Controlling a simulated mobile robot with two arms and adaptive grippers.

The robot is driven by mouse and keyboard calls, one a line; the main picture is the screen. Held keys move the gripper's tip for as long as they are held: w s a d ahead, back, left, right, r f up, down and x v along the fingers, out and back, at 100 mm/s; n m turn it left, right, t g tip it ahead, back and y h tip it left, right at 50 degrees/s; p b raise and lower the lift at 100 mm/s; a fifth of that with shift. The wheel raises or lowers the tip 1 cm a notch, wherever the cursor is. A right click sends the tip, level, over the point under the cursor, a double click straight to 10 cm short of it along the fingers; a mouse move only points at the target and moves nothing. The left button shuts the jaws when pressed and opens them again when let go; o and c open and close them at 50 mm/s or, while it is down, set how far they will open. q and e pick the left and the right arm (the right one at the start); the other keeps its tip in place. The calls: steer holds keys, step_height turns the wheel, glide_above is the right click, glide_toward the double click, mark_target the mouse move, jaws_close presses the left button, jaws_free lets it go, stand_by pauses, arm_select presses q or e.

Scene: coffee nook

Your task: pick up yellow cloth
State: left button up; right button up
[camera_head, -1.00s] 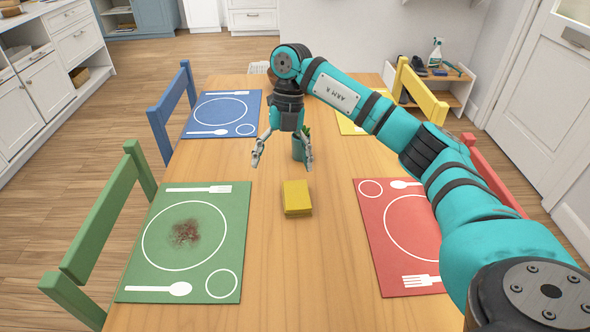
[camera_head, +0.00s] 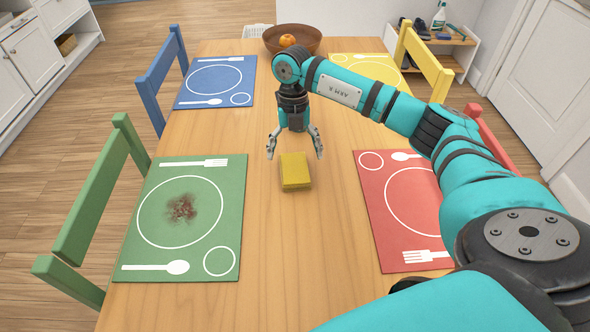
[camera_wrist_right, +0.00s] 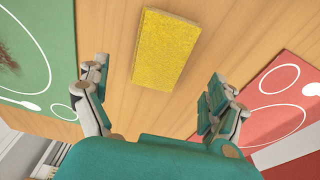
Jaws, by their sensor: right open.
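The yellow cloth (camera_head: 295,171), a folded rectangular block, lies on the wooden table between the green and red placemats. My right gripper (camera_head: 295,156) is open and empty above the table, with its fingers spread just behind the cloth's far end. In the right wrist view the cloth (camera_wrist_right: 166,48) lies beyond the gap between the open fingertips (camera_wrist_right: 156,85), apart from both. My left gripper is not in view.
A green placemat (camera_head: 152,245) with a brown stain (camera_head: 182,208) lies left and a red placemat (camera_head: 376,240) right. Blue (camera_head: 190,98) and yellow (camera_head: 345,62) placemats lie farther back. A bowl (camera_head: 312,43) holding an orange fruit (camera_head: 287,40) stands at the far end. Chairs line both sides.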

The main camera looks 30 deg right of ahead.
mark_target(295, 167)
steer(key=shift+s+f+p, duration=0.2)
steer(key=shift+f+p, duration=0.1)
steer(key=shift+f, duration=2.45)
steer(key=c, duration=1.2)
step_height(295, 167, up, 10)
